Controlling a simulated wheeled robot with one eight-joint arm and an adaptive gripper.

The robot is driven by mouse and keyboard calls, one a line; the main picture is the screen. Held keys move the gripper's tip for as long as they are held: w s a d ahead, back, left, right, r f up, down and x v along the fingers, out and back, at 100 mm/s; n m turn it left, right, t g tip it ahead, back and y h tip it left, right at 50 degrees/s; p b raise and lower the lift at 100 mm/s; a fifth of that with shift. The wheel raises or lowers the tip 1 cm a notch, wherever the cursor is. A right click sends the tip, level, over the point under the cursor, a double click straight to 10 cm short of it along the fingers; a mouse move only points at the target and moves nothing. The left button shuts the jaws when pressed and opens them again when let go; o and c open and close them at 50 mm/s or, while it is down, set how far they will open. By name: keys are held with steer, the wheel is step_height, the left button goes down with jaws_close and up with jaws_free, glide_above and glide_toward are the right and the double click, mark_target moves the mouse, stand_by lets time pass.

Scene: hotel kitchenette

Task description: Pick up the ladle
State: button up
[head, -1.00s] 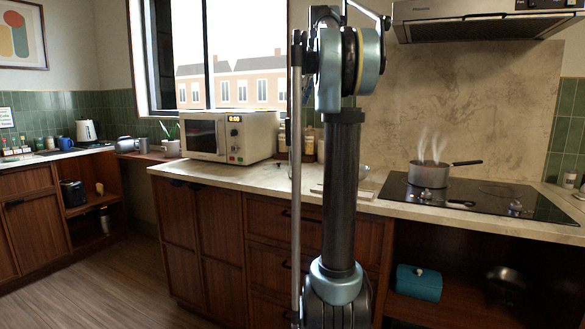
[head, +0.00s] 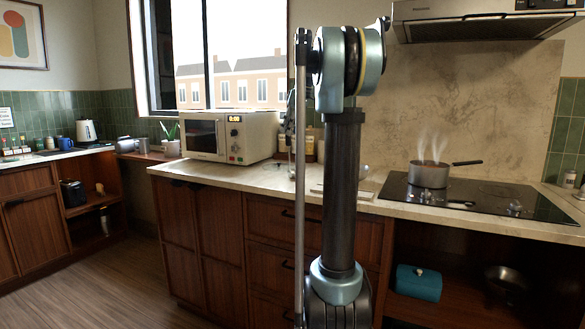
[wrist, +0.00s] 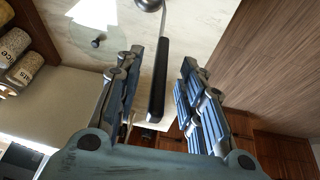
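The ladle (wrist: 159,80) shows in the wrist view, with a long black handle, a thin metal shaft and part of a metal bowl at the top edge. It appears to lie on the pale counter (wrist: 200,30). My gripper (wrist: 158,60) is open, with one finger on each side of the handle and visible gaps on both sides. I cannot tell the height between fingers and handle.
Labelled jars (wrist: 14,60) stand left in the wrist view, near a clear round lid-like object (wrist: 95,42). In the head view, a microwave (head: 228,137) stands left of my arm. A steaming pot (head: 428,174) sits on the cooktop (head: 480,199) at right.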

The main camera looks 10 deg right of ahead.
mark_target(286, 141)
steer(key=shift+x, duration=2.2)
steer(key=shift+s, duration=0.1)
jaws_close()
steer(key=shift+r, duration=0.1)
